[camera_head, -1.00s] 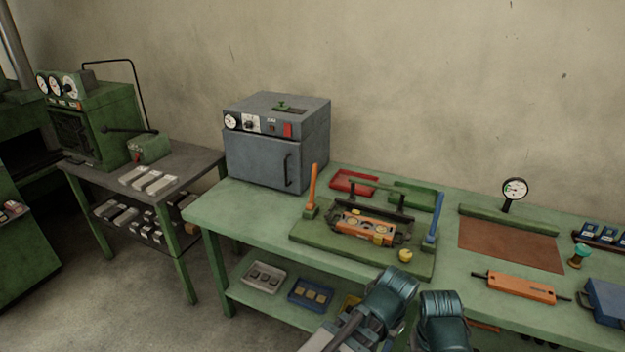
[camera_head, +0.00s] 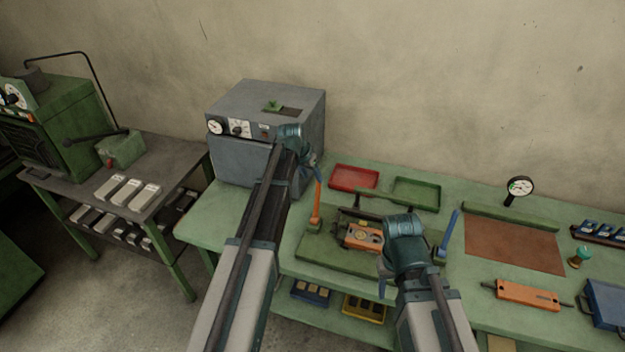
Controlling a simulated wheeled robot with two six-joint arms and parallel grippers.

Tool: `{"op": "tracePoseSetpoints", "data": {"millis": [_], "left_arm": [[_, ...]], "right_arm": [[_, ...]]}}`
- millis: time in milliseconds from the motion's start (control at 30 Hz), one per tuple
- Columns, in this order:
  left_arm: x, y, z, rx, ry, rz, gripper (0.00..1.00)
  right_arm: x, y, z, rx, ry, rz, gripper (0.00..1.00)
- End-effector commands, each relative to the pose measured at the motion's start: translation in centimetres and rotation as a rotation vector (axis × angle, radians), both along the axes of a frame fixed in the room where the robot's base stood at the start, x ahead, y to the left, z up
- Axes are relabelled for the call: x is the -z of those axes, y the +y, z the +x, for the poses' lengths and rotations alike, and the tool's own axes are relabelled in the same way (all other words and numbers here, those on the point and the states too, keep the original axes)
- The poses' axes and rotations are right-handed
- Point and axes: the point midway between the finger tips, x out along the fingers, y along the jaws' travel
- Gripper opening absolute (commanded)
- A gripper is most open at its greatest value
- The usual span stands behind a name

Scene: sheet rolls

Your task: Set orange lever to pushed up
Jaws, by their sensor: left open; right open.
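The orange lever (camera_head: 316,207) stands nearly upright at the left end of the green fixture base (camera_head: 338,258) on the bench. My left gripper (camera_head: 315,172) is open beside the lever's top end, close to it; whether they touch I cannot tell. My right gripper (camera_head: 383,280) is open, low over the fixture's front right part. My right arm hides part of the orange block (camera_head: 361,236) in the fixture.
A grey oven (camera_head: 240,168) stands at the back left, partly behind my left arm. A red tray (camera_head: 353,178) and a green tray (camera_head: 416,194) lie behind the fixture. A dial gauge (camera_head: 520,187), a brown mat (camera_head: 515,245) and an orange tool (camera_head: 527,295) are to the right.

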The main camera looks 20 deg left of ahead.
Motion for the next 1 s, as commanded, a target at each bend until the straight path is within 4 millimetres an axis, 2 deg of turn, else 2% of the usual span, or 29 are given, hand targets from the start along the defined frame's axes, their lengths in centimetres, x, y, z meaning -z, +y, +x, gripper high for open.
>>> {"op": "tracePoseSetpoints", "data": {"millis": [267, 433, 1000], "left_arm": [[0.5, 0.0, 0.2, 0.0, -0.001, 0.0, 0.55], [1.7, -0.2, 0.6, 0.0, -0.001, 0.0, 0.55], [9.3, -1.2, 3.5, 0.0, -0.001, 0.0, 0.55]], "right_arm": [[0.5, 0.0, 0.0, 0.0, 0.0, 0.0, 0.5], [1.7, 0.0, 0.0, -0.003, 0.0, -0.001, 0.5], [9.3, 0.0, 0.0, -0.008, 0.0, -0.002, 0.5]]}}
